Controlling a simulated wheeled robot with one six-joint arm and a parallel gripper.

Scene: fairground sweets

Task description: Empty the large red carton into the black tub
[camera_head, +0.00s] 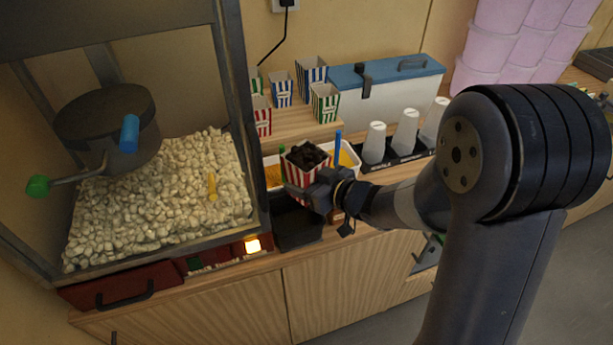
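The large red carton (297,178), red and white striped, is upright and filled with dark brown chunks (305,155). My gripper (318,189) is at its right side and appears shut on it; the carton hides part of the fingers. The black tub (298,230) sits on the wooden counter in front of and below the carton. Its visible inside looks dark and empty, though the carton and gripper cover part of its rear and right side.
A popcorn machine (160,200) stands close on the left. Smaller striped cartons (325,103) stand on a wooden riser. White cups (375,142) in a black holder and a blue-lidded box (385,72) are right and behind.

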